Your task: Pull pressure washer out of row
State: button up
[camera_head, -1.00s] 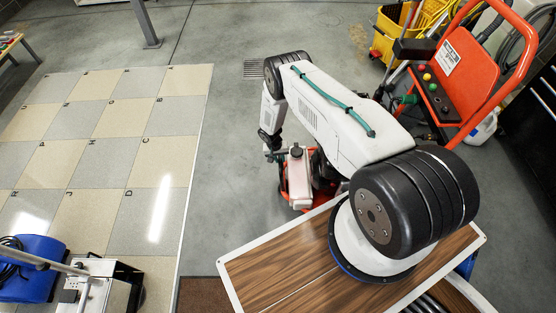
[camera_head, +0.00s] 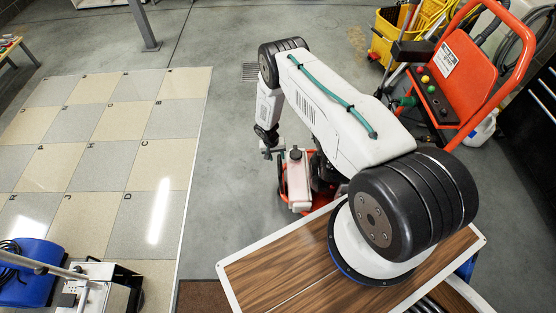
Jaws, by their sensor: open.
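A red-orange machine with a tall loop handle and a panel of coloured knobs (camera_head: 462,75) stands at the right. A low red-orange unit (camera_head: 300,205) with a pale tank (camera_head: 298,182) stands on the floor in the middle, partly hidden by my arm. I cannot tell for sure which one is the pressure washer, or whether they are joined. My gripper (camera_head: 272,152) is open, just left of the pale tank's dark cap. It appears empty; whether it touches the tank is unclear.
A yellow mop bucket (camera_head: 384,48) stands at the back right beside the tall handle. A blue and white machine (camera_head: 88,292) stands at the lower left on the checkered pads (camera_head: 110,151). Grey floor (camera_head: 222,200) between pads and red unit is clear.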

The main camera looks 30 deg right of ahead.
jog(key=r, duration=0.3)
jog(key=shift+w+a+r, duration=0.15)
jog(key=shift+a+r, duration=0.15)
jog(key=shift+a, duration=0.05)
